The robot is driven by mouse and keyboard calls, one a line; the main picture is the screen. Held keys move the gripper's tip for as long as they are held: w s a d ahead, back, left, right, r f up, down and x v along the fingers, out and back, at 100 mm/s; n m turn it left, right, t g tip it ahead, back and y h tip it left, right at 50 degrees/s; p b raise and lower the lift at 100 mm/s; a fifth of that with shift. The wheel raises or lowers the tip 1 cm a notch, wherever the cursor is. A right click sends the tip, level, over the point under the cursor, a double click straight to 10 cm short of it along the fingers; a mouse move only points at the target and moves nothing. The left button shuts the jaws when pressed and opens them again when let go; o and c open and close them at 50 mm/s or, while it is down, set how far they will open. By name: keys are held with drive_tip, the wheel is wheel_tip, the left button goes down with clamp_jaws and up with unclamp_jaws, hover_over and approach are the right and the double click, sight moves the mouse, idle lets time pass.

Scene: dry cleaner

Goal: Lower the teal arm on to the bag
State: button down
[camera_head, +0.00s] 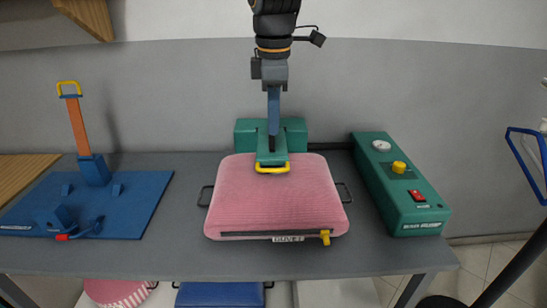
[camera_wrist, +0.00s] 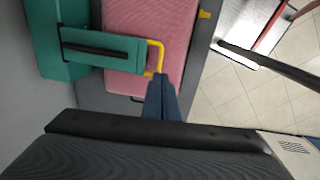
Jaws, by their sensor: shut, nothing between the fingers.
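The teal arm (camera_head: 265,158) reaches forward from a teal base block (camera_head: 294,134) at the back of the table, with a yellow handle (camera_head: 272,169) at its front end. It also shows in the wrist view (camera_wrist: 105,50), with the yellow handle (camera_wrist: 157,46) over the pink cloth. The pink bag (camera_head: 275,200) lies flat in front of the base, with a zip, a label and a yellow zip pull at its front edge. My gripper (camera_head: 272,146) points down above the teal arm, just behind the handle. In the wrist view its blue fingers (camera_wrist: 163,98) are together, close to the handle, with nothing between them.
A teal control box (camera_head: 405,186) with a gauge, yellow knob and red switch stands at right. A blue board (camera_head: 125,205) with an orange lever (camera_head: 77,130) is at left. Bare grey table (camera_head: 185,245) lies between them and the bag. A blue loop hangs far right.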

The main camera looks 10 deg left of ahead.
sight(273, 169)
drive_tip(key=f+p, duration=0.1)
drive_tip(key=f, duration=0.6)
drive_tip(key=w+f+p, duration=0.1)
drive_tip(key=f, duration=0.2)
drive_tip(key=shift+a+f+p, duration=0.1)
drive_tip(key=shift+f+p, duration=0.2)
drive_tip(key=shift+f, duration=0.1)
drive_tip(key=f, duration=0.1)
drive_tip(key=f+b, duration=0.1)
drive_tip(key=f, duration=0.2)
drive_tip(key=shift+s, duration=0.3)
